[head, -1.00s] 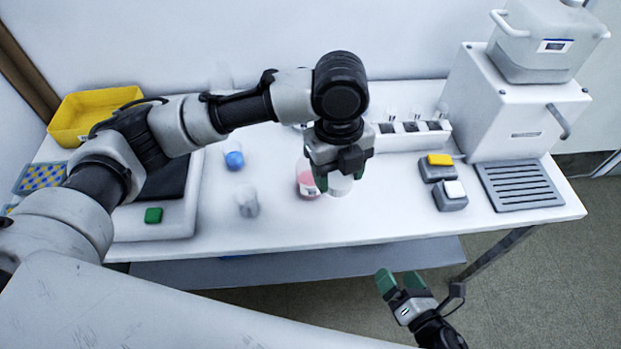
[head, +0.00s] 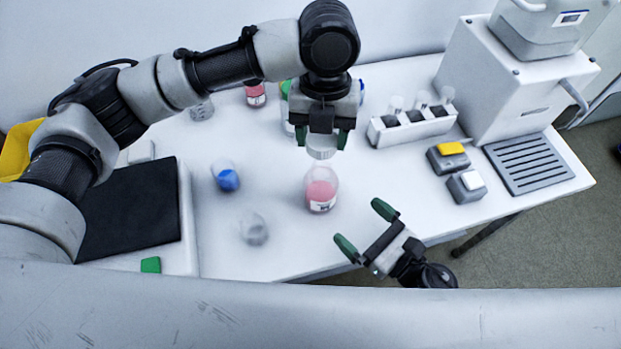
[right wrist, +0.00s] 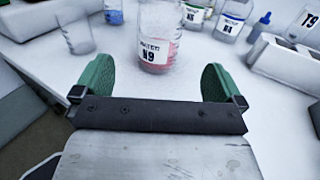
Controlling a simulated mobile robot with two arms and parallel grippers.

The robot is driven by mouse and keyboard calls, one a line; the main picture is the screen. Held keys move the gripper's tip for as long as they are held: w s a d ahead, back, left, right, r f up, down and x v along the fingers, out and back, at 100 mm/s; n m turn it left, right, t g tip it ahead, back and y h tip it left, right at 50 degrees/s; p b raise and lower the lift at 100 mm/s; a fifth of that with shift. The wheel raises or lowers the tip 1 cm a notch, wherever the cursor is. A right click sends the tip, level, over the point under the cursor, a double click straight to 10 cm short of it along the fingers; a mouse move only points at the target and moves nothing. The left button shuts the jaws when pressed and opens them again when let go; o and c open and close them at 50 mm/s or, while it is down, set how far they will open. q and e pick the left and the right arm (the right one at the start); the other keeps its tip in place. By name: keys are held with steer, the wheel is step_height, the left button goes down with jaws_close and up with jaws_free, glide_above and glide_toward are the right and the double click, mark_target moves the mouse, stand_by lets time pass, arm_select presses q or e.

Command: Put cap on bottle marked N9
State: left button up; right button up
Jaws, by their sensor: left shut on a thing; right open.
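The bottle marked N9 (head: 320,192) stands upright on the white table with pink liquid in it. Its N9 label faces my right gripper in the right wrist view (right wrist: 158,48), where its top is cut off. My left gripper (head: 322,138) is shut on a white cap (head: 321,149), held over the bottle's mouth. I cannot tell whether cap and bottle touch. My right gripper (head: 363,227) is open and empty at the table's front edge, its fingers pointing at the bottle. In the right wrist view its fingers (right wrist: 157,75) are apart, with the bottle beyond them.
A beaker of blue liquid (head: 227,177) and an empty glass beaker (head: 253,229) stand left of the bottle. Several labelled bottles, including one marked N4 (right wrist: 230,22), stand behind. A white vial rack (head: 412,129) and two button boxes (head: 448,157) are at right.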

mark_target(320, 186)
arm_select(q)
steer(key=shift+s+d+r, duration=0.1)
steer(key=shift+s+d, duration=0.15)
arm_select(e)
steer(key=shift+s+d, duration=0.2)
steer(key=shift+s, duration=0.05)
arm_select(q)
steer(key=shift+a, duration=0.1)
arm_select(e)
steer(key=shift+w+a, duration=0.35)
steer(key=shift+w, duration=0.05)
arm_select(q)
steer(key=shift+w, duration=0.1)
arm_select(e)
steer(key=x, duration=1.1)
steer(key=shift+a, duration=0.1)
steer(key=c, duration=1.3)
arm_select(q)
steer(key=shift+f, duration=2.55)
steer(key=shift+f, duration=0.9)
steer(key=shift+f, duration=0.5)
